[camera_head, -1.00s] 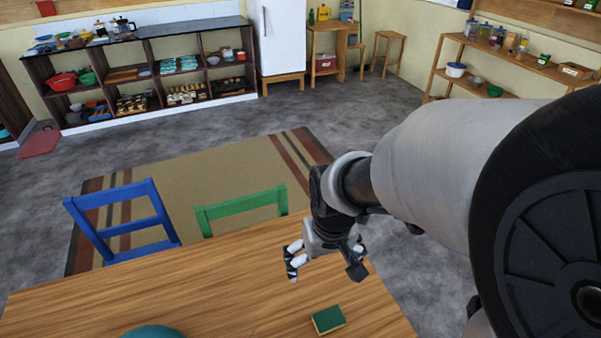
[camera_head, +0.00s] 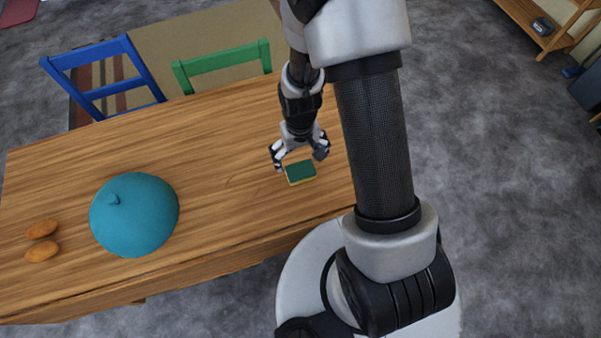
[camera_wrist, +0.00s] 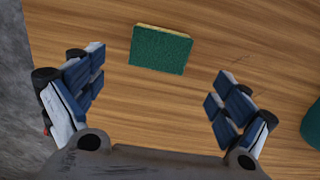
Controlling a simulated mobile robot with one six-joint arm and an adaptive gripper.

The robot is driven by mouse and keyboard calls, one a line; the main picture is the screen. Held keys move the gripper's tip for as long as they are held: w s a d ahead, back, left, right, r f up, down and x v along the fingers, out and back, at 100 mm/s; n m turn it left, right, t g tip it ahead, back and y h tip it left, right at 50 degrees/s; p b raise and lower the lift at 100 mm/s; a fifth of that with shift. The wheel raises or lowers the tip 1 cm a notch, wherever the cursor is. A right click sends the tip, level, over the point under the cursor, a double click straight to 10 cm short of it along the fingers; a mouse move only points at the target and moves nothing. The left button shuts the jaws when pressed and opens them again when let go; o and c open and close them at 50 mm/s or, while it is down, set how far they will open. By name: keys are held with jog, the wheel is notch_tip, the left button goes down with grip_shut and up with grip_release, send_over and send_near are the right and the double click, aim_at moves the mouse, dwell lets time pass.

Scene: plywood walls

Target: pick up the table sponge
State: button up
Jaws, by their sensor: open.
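The sponge (camera_head: 300,172) is green on top with a yellow layer beneath. It lies flat on the wooden table (camera_head: 230,130) near the table's right end. My gripper (camera_head: 300,157) is open and empty, above the table close to the sponge's far side. In the wrist view the sponge (camera_wrist: 160,49) lies ahead of and between the two spread fingers, and my gripper (camera_wrist: 157,95) does not touch it there. The height of the fingers above the table is hard to tell.
A teal domed object with a small knob (camera_head: 134,214) stands left of the sponge. Two brown oval items (camera_head: 42,240) lie further left. A blue chair (camera_head: 105,75) and a green chair (camera_head: 222,65) stand at the far edge. The wood around the sponge is clear.

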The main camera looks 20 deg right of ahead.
aim_at(301, 170)
notch_tip(301, 170, down, 8)
jog(key=b, duration=0.3)
jog(key=shift+s+f, duration=0.1)
jog(key=shift+f, duration=0.05)
jog(key=shift+c, duration=0.5)
jog(key=c, duration=0.9)
jog(key=shift+c, duration=0.2)
jog(key=shift+r, duration=0.25)
notch_tip(301, 170, up, 20)
jog(key=p, duration=0.6)
jog(key=shift+p, duration=0.35)
jog(key=shift+f, duration=0.15)
